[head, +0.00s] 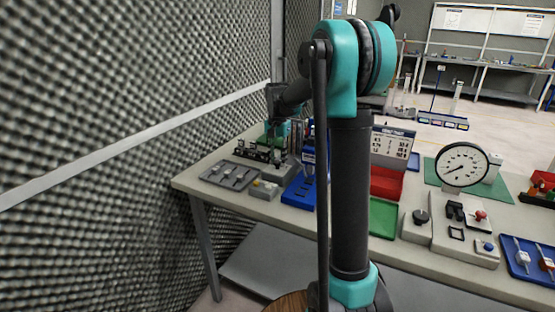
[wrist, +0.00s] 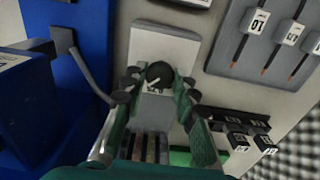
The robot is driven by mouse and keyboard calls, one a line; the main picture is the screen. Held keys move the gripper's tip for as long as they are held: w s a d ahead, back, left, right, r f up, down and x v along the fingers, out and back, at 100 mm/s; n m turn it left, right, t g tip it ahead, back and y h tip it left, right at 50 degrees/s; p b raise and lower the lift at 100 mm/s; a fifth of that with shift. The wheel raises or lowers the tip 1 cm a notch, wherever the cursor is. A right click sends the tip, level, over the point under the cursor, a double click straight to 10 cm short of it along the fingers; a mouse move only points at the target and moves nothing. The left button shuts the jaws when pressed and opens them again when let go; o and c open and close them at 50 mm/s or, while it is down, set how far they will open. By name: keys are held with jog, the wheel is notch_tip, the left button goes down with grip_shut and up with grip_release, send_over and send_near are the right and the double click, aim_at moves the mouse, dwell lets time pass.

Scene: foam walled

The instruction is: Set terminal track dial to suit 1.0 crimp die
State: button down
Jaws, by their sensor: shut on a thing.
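A dark round dial (wrist: 160,74) with a short white mark sits on a pale grey block (wrist: 158,40) in the wrist view. My gripper (wrist: 158,88) is shut on the dial, with a teal and black finger on either side of it. Several dark dies with white labels (wrist: 242,138) stand in a row at the lower right of the wrist view; their numbers are hard to read. In the head view, my gripper (head: 276,132) is small at the bench's far left, by a dark row of parts (head: 258,150). The dial is hidden there.
A grey tray (head: 228,175) with several labelled pieces lies on the bench and also shows in the wrist view (wrist: 228,55). A blue holder (wrist: 75,70) stands close left of my gripper. A chart board (head: 393,143) and round gauge (head: 461,165) stand right. A foam wall borders the left.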

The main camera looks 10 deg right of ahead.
aim_at(277, 162)
jog(key=c, duration=1.2)
grip_release()
jog(key=shift+r, duration=0.1)
notch_tip(277, 162, up, 12)
jog(key=shift+f, duration=0.1)
